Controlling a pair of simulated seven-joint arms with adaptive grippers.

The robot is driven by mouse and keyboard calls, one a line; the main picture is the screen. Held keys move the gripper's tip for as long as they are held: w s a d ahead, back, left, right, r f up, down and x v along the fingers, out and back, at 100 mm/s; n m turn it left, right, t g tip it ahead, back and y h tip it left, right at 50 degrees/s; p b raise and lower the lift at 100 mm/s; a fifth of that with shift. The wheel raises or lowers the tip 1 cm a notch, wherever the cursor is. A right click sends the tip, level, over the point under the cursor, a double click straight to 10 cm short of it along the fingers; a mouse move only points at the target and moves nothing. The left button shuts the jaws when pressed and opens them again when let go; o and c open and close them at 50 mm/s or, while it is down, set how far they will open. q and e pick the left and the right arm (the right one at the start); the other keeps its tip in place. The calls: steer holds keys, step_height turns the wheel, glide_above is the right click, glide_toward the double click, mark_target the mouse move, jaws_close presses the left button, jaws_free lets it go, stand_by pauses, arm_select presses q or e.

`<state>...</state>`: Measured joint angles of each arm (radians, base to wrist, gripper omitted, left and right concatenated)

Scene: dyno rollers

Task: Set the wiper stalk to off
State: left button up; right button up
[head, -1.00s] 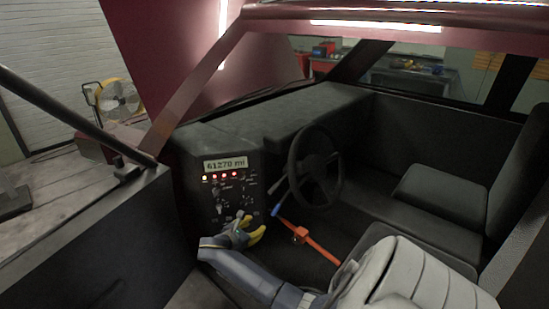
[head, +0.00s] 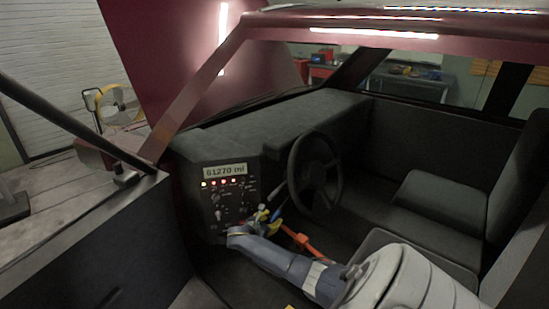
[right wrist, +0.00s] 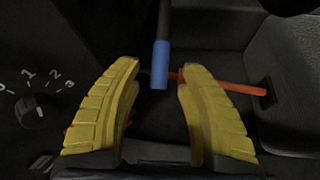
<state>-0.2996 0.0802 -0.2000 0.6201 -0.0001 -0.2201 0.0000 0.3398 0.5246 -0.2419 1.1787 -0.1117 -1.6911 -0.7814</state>
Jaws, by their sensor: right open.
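A thin grey stalk with a blue tip (right wrist: 160,65) comes off the steering column; its blue tip (head: 275,215) also shows in the head view, left of the steering wheel. No position marks for the stalk are readable. My right gripper (head: 267,215) is open, with yellow fingers, in front of the dash. In the right wrist view the fingers (right wrist: 158,85) stand on either side of the blue tip, with gaps on both sides. I cannot tell whether the tip lies fully between them in depth. My left gripper is not in view.
The steering wheel (head: 315,172) stands right of the stalk. A dash panel with a mileage display (head: 225,171) is at the left. A black knob (right wrist: 30,112) marked 0 to 3 is left of the fingers. An orange-red bar (right wrist: 235,87) runs behind the right finger.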

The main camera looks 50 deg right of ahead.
mark_target(273, 218)
steer(key=shift+x, duration=1.6)
jaws_close()
